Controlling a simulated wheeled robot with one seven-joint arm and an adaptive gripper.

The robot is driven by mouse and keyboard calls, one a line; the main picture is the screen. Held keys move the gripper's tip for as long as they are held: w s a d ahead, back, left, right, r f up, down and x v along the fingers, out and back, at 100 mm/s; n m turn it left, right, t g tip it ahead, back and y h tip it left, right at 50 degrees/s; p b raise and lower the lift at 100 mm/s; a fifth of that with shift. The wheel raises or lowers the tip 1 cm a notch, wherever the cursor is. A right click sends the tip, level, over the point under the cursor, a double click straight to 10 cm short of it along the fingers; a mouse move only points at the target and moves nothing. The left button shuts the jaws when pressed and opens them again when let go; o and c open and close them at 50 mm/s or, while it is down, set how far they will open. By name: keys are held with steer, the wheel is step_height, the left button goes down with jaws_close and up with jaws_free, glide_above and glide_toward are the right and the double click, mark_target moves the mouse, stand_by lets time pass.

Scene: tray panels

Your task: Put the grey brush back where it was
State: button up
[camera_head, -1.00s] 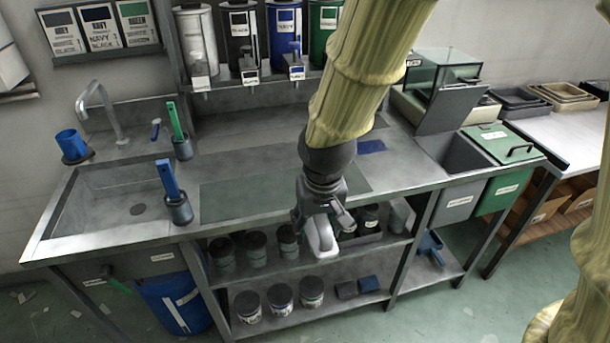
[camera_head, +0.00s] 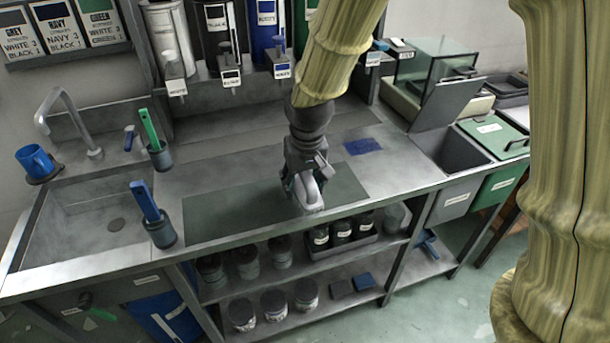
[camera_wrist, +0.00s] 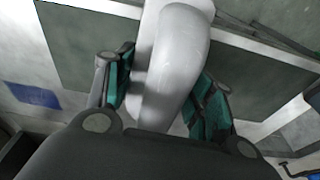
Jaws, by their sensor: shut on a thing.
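My gripper (camera_head: 304,180) is over the front part of the dark mat (camera_head: 230,212) on the steel worktop. It is shut on a light grey, rounded brush (camera_head: 311,193), whose lower end points toward the mat's front edge. I cannot tell whether the brush touches the mat. In the wrist view, the brush (camera_wrist: 178,50) runs between the green-padded fingers of my gripper (camera_wrist: 165,72), and its far end is cut off by the frame's top.
A blue-handled brush (camera_head: 147,203) and a green-handled one (camera_head: 150,130) stand in dark cups at left near the sink (camera_head: 85,220). A blue patch (camera_head: 362,147) lies right of the mat. Dispensers (camera_head: 215,40) stand behind.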

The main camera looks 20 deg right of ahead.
steer(key=w, duration=0.1)
steer(key=w+d, duration=0.1)
steer(key=w, duration=0.1)
steer(key=w+d, duration=0.1)
steer(key=w, duration=0.1)
steer(key=shift+p, duration=0.35)
steer(key=shift+w+d+f, duration=0.2)
steer(key=shift+w+f, duration=0.1)
steer(key=shift+w, duration=0.1)
steer(key=shift+s+f, duration=0.2)
steer(key=shift+f, duration=0.25)
steer(key=shift+f+p, duration=0.3)
steer(key=shift+f, duration=0.85)
steer(key=shift+f, duration=0.1)
steer(key=o, duration=1.3)
steer(key=shift+w, duration=0.1)
steer(key=shift+o, duration=0.2)
steer(key=r, duration=0.4)
steer(key=s+r, duration=0.1)
steer(key=r, duration=0.3)
steer(key=s+r, duration=0.1)
steer(key=r, duration=0.3)
steer(key=shift+b, duration=0.3)
